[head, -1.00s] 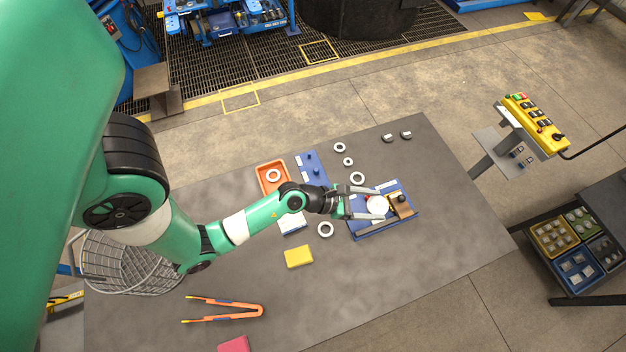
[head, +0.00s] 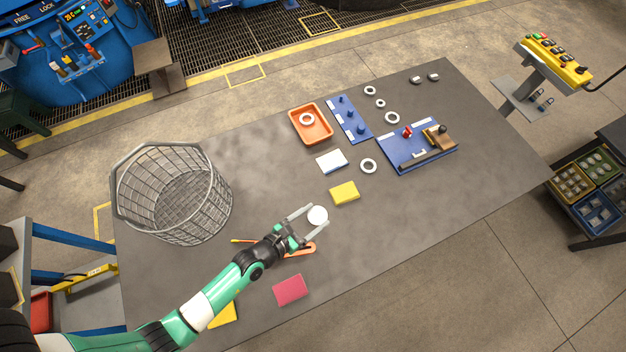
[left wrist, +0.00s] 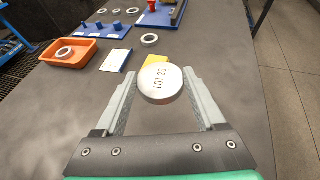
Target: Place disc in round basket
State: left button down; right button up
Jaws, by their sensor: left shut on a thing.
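My left gripper (head: 308,220) is shut on a pale round disc (head: 317,215), held between its fingertips above the table. In the left wrist view the disc (left wrist: 160,83) sits between the two fingers and shows printed marks that look like "LOT 26". The round basket (head: 180,195) is a wire mesh basket standing on the left end of the table. It looks empty, and it is to the left of and farther back than my gripper. My right gripper is not in view.
A blue fixture (head: 393,160), a blue peg board (head: 345,122), an orange tray (head: 295,127) and several rings are at the back right. Yellow (head: 344,193), white (head: 331,161) and pink (head: 290,290) pads lie about. Orange tongs (head: 303,251) lie under my gripper.

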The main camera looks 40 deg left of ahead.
pick_arm(q)
jog(key=shift+w+d+f+m+h, duration=0.15)
jog(key=shift+w+d+f+h, duration=0.1)
jog(key=shift+d, duration=0.3)
jog(key=shift+w+d+f+m+h, duration=0.15)
jog(key=shift+w+d, duration=0.05)
jog(key=shift+d, duration=0.3)
jog(key=shift+a+f+b, duration=0.2)
jog(key=shift+f+b, duration=0.05)
jog(key=shift+b, duration=0.3)
jog(key=w+a+f+b, duration=0.3)
jog(key=a+f+b, duration=0.1)
jog(key=a+b, duration=0.35)
jog(key=b, duration=0.4)
send_over(301, 200)
jog(key=d, duration=0.1)
jog(key=f, duration=0.4)
jog(key=shift+s+d, duration=0.1)
jog(key=shift+s, duration=0.2)
jog(key=shift+w+a+f, duration=0.15)
jog(key=shift+a+f, duration=0.15)
jog(key=shift+a, duration=0.05)
jog(key=f+b, duration=0.3)
jog(key=f, duration=0.1)
jog(key=shift+w+a, duration=0.1)
jog(key=shift+a, duration=0.25)
jog(key=shift+r, duration=0.1)
